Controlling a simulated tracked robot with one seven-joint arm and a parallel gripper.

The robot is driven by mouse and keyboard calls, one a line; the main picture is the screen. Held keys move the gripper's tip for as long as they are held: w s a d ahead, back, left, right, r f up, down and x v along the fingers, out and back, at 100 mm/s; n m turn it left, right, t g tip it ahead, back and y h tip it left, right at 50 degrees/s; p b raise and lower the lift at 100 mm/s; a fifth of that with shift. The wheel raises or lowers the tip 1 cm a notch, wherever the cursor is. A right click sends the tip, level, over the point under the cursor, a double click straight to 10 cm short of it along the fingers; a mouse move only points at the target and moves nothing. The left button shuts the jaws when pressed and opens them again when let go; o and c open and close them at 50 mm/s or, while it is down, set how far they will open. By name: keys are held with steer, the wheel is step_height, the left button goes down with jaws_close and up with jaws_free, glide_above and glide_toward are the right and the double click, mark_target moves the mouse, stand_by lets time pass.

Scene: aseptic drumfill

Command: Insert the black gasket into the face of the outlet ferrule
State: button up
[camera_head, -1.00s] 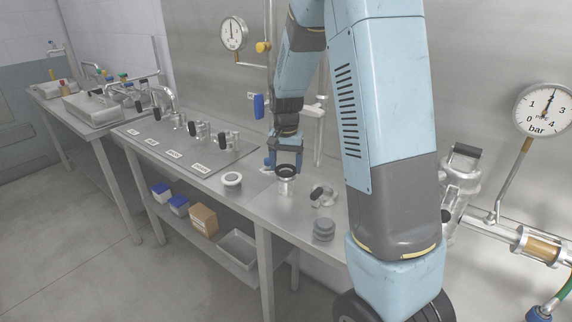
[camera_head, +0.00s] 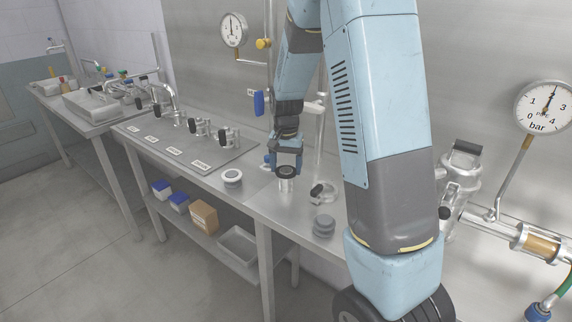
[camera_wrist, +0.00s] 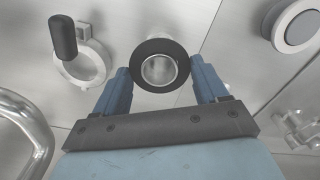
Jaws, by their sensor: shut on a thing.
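The black gasket (camera_wrist: 160,65) is a flat ring between the two blue fingers of my gripper (camera_wrist: 162,72), which is shut on its outer edge. The steel outlet ferrule (camera_wrist: 159,70) shows through the ring's hole in the wrist view. In the head view my gripper (camera_head: 287,163) is low over the bench, pointing down. The gasket (camera_head: 287,170) sits at the top of the short upright steel ferrule (camera_head: 286,186). I cannot tell whether the ring is seated in the face or just above it.
An open clamp with a black knob (camera_wrist: 82,62) lies beside the ferrule. A white ring with a grey centre (camera_head: 232,176) stands to its left, and grey stacked discs (camera_head: 324,226) stand at the front right. A panel with several valves (camera_head: 185,145) is further left.

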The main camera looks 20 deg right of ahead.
steer(key=shift+f, duration=0.15)
steer(key=o, duration=1.2)
step_height(320, 180, up, 13)
steer(key=s+r+n+t, duration=0.3)
steer(key=s+r, duration=0.6)
steer(key=s, duration=0.6)
steer(key=s+n+t, duration=0.2)
steer(key=s+n, duration=0.1)
steer(key=s, duration=1)
steer(key=shift+s+r+t, duration=0.15)
steer(key=shift+r+t, duration=0.1)
steer(key=shift+t, duration=0.05)
